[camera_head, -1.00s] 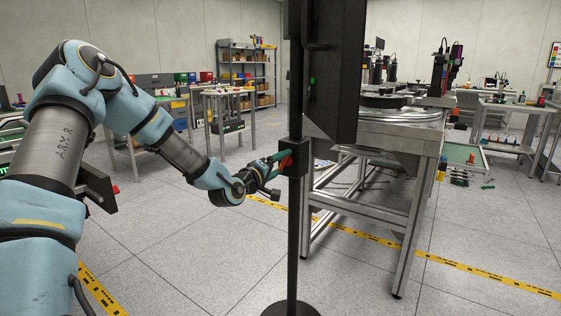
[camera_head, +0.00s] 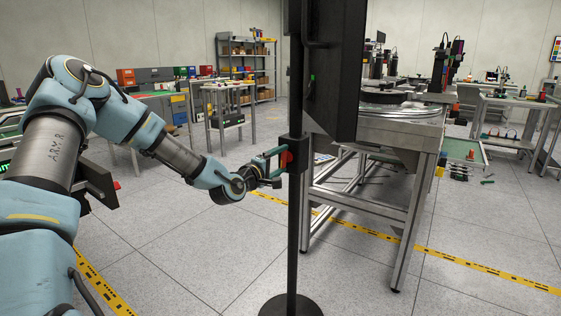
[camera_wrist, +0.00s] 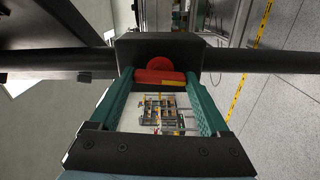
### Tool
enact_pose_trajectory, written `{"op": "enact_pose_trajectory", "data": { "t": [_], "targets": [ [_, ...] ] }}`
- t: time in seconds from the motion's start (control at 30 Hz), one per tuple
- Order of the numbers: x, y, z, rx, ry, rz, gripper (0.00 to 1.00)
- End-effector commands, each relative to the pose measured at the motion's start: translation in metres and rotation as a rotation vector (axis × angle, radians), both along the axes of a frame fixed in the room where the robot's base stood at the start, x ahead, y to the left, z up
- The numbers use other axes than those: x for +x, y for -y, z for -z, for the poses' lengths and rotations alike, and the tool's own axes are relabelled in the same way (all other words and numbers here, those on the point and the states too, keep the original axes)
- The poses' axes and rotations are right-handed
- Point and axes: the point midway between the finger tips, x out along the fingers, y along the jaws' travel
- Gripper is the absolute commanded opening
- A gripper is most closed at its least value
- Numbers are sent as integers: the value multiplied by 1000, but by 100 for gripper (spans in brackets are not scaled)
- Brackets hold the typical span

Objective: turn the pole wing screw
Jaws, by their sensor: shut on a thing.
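A black upright pole (camera_head: 294,220) stands in the middle of the head view on a round base. A black clamp block (camera_head: 297,152) sits around it and bears a red wing screw (camera_head: 286,158) on its left side. My gripper (camera_head: 279,161) reaches in from the left, its green fingers at the screw. In the wrist view, my gripper (camera_wrist: 160,76) is shut on the red wing screw (camera_wrist: 160,66), one finger on each side. The clamp block (camera_wrist: 135,46) lies just beyond the fingertips. The screw's threaded part is hidden.
A dark panel (camera_head: 331,70) hangs on the pole above the clamp. A metal-framed workbench (camera_head: 405,135) stands close behind to the right. Yellow floor tape (camera_head: 480,283) crosses the floor.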

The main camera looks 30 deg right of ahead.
Motion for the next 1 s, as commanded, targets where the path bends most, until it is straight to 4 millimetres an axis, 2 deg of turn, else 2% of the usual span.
{"op": "enact_pose_trajectory", "data": {
  "t": [0.13, 0.17, 0.3, 0.67, 0.77, 1.0],
  "targets": [
    [0, -1, 1, 3, -1, 0, 24],
    [0, -1, 1, 3, -1, 0, 82],
    [0, -1, 1, 2, -1, 0, 98],
    [-2, -6, 1, 1, 0, -1, 100],
    [-8, -17, 1, 2, -1, -2, 100],
    [-31, -60, 2, 2, -1, -2, 100]
  ]
}}
